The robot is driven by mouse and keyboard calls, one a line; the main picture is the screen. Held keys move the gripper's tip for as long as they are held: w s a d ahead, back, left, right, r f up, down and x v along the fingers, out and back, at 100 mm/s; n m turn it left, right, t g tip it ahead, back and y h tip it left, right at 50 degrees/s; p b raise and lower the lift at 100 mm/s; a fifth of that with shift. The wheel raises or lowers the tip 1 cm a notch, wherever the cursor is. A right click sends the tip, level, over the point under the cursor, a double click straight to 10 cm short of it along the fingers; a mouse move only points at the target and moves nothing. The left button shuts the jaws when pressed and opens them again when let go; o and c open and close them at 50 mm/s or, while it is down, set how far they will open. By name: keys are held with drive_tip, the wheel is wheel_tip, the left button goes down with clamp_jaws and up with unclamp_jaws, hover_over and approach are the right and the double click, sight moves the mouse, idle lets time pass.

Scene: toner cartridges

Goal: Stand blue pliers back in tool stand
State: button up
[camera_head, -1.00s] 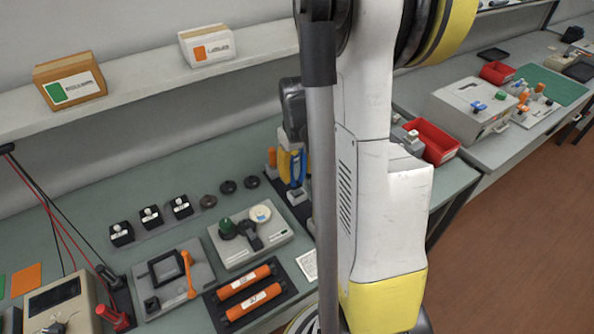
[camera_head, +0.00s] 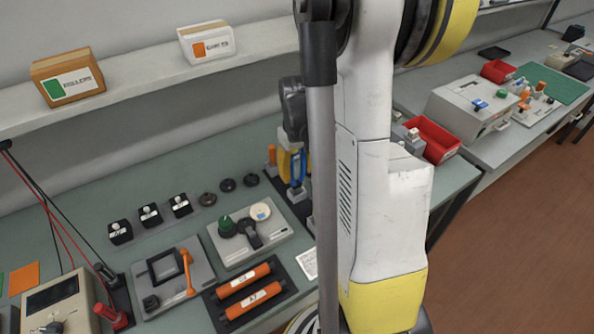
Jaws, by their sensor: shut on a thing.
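The blue pliers (camera_head: 296,168) are upright at the tool stand, beside my arm column. My gripper (camera_head: 291,150) is just above and around them, with a yellow part showing, and is shut on the pliers. The tool stand (camera_head: 297,194) is a dark base with grey holders; an orange-handled tool (camera_head: 271,156) stands at its left. My own column hides the stand's right part. I cannot tell whether the pliers' lower end is inside a holder or just above it.
Toner cartridges (camera_head: 244,280) lie in a dark tray in front. A red bin (camera_head: 433,138) is to the right. A shelf (camera_head: 135,85) with two boxes runs above the bench.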

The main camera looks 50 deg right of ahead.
drive_tip(key=shift+f+b, duration=0.65)
drive_tip(key=shift+f, duration=0.15)
idle(0.4)
drive_tip(key=o, duration=1.4)
drive_tip(key=shift+o, duration=0.2)
wheel_tip(320, 180, up, 12)
drive_tip(key=s+a+r+n+t, duration=0.1)
drive_tip(key=s+a+t, duration=0.1)
drive_tip(key=a, duration=1)
drive_tip(key=s+a+r+n+t, duration=0.1)
drive_tip(key=a+t, duration=0.4)
drive_tip(key=a, duration=0.8)
drive_tip(key=shift+s+a+r+n, duration=0.3)
drive_tip(key=shift+s+r, duration=0.5)
drive_tip(key=shift+s, duration=0.45)
